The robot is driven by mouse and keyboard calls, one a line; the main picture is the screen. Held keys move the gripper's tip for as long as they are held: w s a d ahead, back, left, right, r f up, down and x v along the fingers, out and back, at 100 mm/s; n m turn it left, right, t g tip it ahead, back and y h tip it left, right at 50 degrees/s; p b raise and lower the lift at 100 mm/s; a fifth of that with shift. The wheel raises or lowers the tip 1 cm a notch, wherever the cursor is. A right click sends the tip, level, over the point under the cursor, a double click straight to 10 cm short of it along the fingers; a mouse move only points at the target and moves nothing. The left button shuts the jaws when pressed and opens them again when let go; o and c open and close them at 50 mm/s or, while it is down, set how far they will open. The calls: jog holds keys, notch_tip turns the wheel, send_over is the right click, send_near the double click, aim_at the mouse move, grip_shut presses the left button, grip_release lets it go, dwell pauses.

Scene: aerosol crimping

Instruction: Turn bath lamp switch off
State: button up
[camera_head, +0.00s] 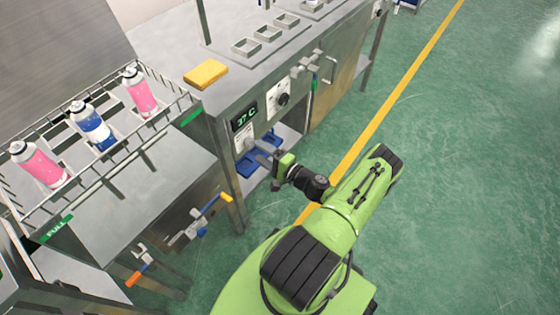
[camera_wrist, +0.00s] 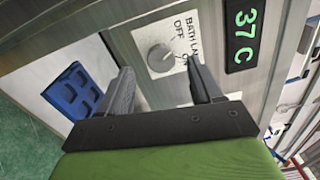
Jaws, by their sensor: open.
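The bath lamp switch is a round grey knob (camera_wrist: 160,58) on a white plate (camera_wrist: 148,36) marked BATH LAMP, OFF and ON in the wrist view. The exact setting of its pointer is hard to read. My gripper (camera_wrist: 160,66) is open and empty, with one finger on each side of the knob in the picture. It also shows in the head view (camera_head: 259,152), close to the cabinet front. Contact with the knob cannot be told.
Another dial (camera_head: 283,99) sits right of the display. A blue slotted tray (camera_wrist: 74,91) rests on a shelf below the panel. A wire rack (camera_head: 112,178) with spray cans stands left, above valves with blue and orange handles. A yellow sponge (camera_head: 205,74) lies on top. Green floor is clear right.

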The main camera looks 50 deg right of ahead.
jog(key=s+p, duration=0.1)
jog(key=s, duration=1)
jog(key=shift+s+d+p, duration=0.15)
jog(key=shift+s+p, duration=0.15)
jog(key=shift+s, duration=0.05)
jog(key=w+a+r+n+g+y, duration=0.3)
jog(key=w+a+r+n+g, duration=0.1)
jog(key=a+r+n+g, duration=0.4)
jog(key=w+a+r+n+g+y, duration=0.2)
jog(key=w+a+r+n+g, duration=0.4)
jog(key=r, duration=0.5)
jog(key=s+a+r+n+t+h, duration=0.2)
jog(key=s+a+r+n+h, duration=0.35)
jog(key=s+a+r, duration=0.85)
notch_tip(320, 180, up, 14)
jog(key=d+p, duration=0.1)
jog(key=p, duration=1.1)
jog(key=shift+s+d+p, duration=0.2)
jog(key=shift+d+p, duration=0.15)
jog(key=shift+p, duration=0.05)
jog(key=shift+f, duration=0.1)
